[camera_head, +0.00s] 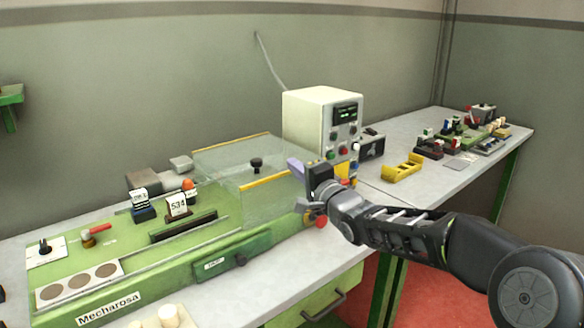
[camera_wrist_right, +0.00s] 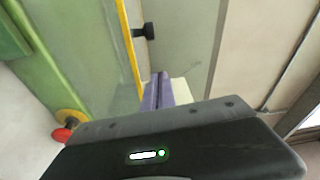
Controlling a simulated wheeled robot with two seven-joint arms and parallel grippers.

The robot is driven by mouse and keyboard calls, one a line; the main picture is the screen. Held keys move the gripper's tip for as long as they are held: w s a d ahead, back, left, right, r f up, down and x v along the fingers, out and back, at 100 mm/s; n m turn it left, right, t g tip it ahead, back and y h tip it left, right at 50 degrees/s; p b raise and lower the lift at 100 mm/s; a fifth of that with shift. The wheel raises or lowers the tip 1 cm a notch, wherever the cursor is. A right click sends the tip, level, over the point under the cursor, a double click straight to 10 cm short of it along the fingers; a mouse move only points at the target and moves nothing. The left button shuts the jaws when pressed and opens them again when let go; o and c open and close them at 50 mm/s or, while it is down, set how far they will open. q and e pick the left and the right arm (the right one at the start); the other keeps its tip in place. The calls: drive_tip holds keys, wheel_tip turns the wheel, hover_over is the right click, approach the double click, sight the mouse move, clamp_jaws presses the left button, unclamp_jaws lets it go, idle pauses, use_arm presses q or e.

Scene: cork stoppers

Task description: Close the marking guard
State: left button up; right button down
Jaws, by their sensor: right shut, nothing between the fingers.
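The marking guard (camera_head: 222,176) is a clear box-shaped cover with yellow edge strips and a black knob (camera_head: 256,164) on top. It sits over the right part of the green Mecharosa machine (camera_head: 195,282); the number blocks to its left are uncovered. My right gripper (camera_head: 296,168), with purple fingers, is shut and empty at the guard's right end. In the right wrist view the closed fingers (camera_wrist_right: 157,92) are beside the guard's yellow edge (camera_wrist_right: 128,48), with the knob (camera_wrist_right: 146,31) beyond them. I cannot tell whether they touch the guard. My left gripper is out of view.
A white control box (camera_head: 320,125) stands behind my right gripper. A red button (camera_head: 321,221) is on the machine's right end, close below the gripper. A yellow holder (camera_head: 402,168) and several small parts lie on the bench to the right.

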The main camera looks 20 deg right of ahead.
sight(267, 174)
drive_tip(key=p+x, duration=0.1)
drive_tip(key=x, duration=0.7)
drive_tip(key=shift+w+a+p, duration=0.1)
drive_tip(key=shift+w+p, duration=0.05)
drive_tip(key=shift+p, duration=0.25)
drive_tip(key=s+a, duration=0.2)
drive_tip(key=shift+a+f, duration=0.2)
drive_tip(key=shift+a, duration=0.2)
drive_tip(key=shift+a+f, duration=0.15)
drive_tip(key=shift+a, duration=0.05)
drive_tip(key=shift+s, duration=0.1)
drive_tip(key=shift+s+a+f+b, duration=0.1)
drive_tip(key=shift+s+a+b, duration=0.05)
drive_tip(key=shift+a+b, duration=0.35)
drive_tip(key=s+a+b, duration=0.1)
drive_tip(key=s+a, duration=0.3)
drive_tip(key=a, duration=0.7)
drive_tip(key=s+a+b, duration=0.2)
drive_tip(key=s+a, duration=0.3)
drive_tip(key=a, duration=0.7)
drive_tip(key=shift+s+a, duration=0.2)
drive_tip(key=shift+a, duration=0.05)
